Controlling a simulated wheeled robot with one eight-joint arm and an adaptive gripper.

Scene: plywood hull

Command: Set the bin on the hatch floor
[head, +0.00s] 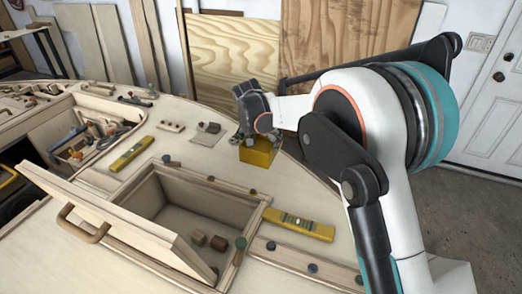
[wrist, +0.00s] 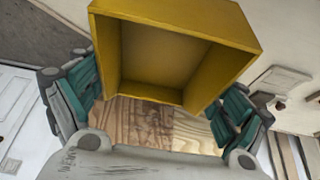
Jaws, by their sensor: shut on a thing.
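The bin is a small yellow open box (head: 258,152), held by my gripper (head: 250,135) above the deck, right of and beyond the hatch. In the wrist view the yellow bin (wrist: 175,60) fills the upper middle, its inside empty, with the teal-padded fingers of my gripper (wrist: 160,105) against its two sides. The hatch is a square recess with a pale floor (head: 190,225). Its wooden lid (head: 115,225) with a handle stands tilted open on the near left side.
A yellow level (head: 298,224) lies right of the hatch, and another (head: 132,154) lies behind it to the left. Small pegs stand around the hatch rim, one greenish (head: 240,243). A tool-filled recess (head: 85,140) is at the left. The back part of the hatch floor looks clear.

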